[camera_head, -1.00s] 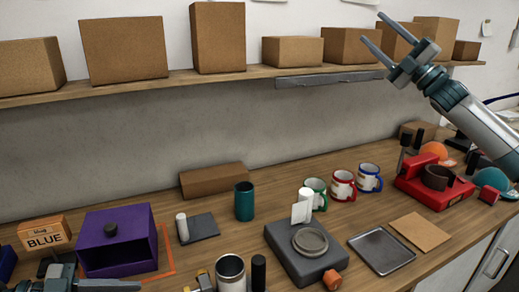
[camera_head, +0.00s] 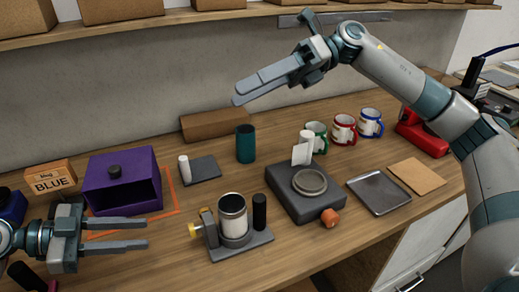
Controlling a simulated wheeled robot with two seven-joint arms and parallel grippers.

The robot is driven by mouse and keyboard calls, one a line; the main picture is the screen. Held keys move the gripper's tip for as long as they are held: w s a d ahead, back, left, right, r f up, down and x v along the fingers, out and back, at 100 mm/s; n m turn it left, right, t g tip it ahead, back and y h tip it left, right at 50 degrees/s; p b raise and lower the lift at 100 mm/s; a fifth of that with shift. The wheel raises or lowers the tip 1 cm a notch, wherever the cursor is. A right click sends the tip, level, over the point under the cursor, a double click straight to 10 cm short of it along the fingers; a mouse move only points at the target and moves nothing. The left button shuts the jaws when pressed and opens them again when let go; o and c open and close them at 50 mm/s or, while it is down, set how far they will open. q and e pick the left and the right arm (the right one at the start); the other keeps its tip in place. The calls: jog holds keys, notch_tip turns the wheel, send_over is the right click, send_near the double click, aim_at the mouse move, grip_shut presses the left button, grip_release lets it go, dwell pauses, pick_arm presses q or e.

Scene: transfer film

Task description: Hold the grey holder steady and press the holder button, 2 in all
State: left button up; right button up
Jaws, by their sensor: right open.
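The grey holder (camera_head: 245,246) stands near the front of the table. It has a flat base, an upright at the left with a yellow knob-like part (camera_head: 194,230), which may be the holder button, and a black cylinder (camera_head: 259,211) at the right. A white and steel mug (camera_head: 233,215) sits in it. My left gripper (camera_head: 147,233) is open and empty, its fingers pointing right toward the holder, with a gap between. My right gripper (camera_head: 246,90) is open and empty, high above the back of the table, its fingers pointing left.
A grey press-like device (camera_head: 290,200) with an orange knob stands right of the holder. A purple box (camera_head: 122,182) stands behind my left gripper. A teal cup (camera_head: 245,144), several mugs and a metal tray (camera_head: 378,193) are further back or right.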

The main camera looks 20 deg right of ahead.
jog(key=s+a+f+n+g+h, duration=0.2)
jog(key=s+a+f+n+h, duration=0.15)
jog(key=f+h, duration=0.45)
jog(key=n+t+h, duration=0.1)
jog(key=t+h, duration=0.1)
jog(key=h, duration=0.3)
send_over(259, 217)
jog(key=w+d+x, duration=0.1)
jog(key=x, duration=0.7)
jog(key=shift+w+d+f+n+t+h, duration=0.15)
jog(key=shift+w+d+n+t+h, duration=0.1)
jog(key=shift+w+d+t+h, duration=0.6)
jog(key=shift+s+a+f, duration=0.1)
jog(key=shift+a+f, duration=0.05)
jog(key=shift+a, duration=0.1)
notch_tip(259, 217, down, 17)
jog(key=shift+f, duration=0.1)
grip_shut()
pick_arm(q)
grip_shut()
